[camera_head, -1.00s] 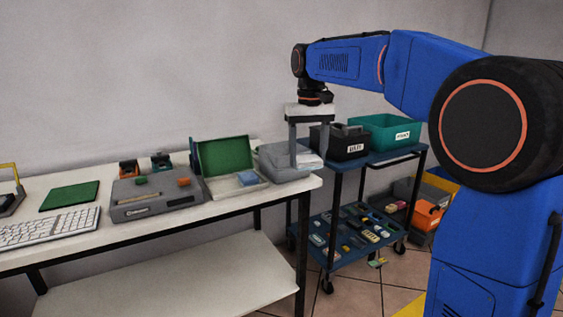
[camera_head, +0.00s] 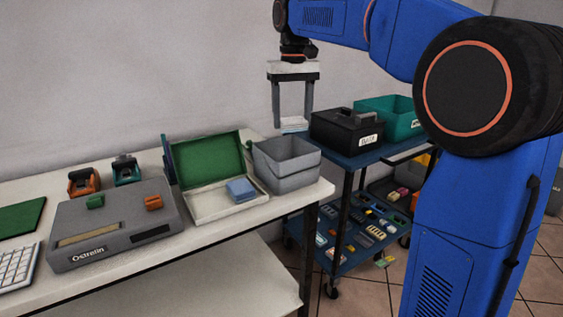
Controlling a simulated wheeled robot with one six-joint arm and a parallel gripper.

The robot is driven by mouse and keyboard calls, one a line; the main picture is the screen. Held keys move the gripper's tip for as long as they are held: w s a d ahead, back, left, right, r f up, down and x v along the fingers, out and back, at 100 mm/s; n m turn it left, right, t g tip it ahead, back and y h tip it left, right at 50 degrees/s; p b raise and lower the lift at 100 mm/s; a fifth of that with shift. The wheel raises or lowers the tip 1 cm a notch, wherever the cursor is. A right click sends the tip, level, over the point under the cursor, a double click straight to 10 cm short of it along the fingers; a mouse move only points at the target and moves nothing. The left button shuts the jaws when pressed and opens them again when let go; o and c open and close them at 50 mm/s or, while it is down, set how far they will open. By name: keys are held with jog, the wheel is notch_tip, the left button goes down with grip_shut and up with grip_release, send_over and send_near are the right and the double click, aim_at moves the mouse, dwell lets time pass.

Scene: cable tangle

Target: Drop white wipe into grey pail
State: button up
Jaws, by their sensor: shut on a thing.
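The grey pail (camera_head: 287,163) stands open at the right end of the white table. The pail's floor is hidden.
Left of the pail lies an open green-lidded box (camera_head: 211,166) with a blue block (camera_head: 241,190) in it. A grey device (camera_head: 115,225) stands further left. To the right, a blue cart (camera_head: 352,160) carries a black toolbox (camera_head: 345,135) and a teal bin (camera_head: 391,117).

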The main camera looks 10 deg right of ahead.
jog(key=shift+f, duration=2.75)
jog(key=o, duration=1)
jog(key=shift+r, duration=0.1)
notch_tip(320, 180, up, 17)
jog(key=shift+r, duration=0.1)
jog(key=shift+s, duration=0.1)
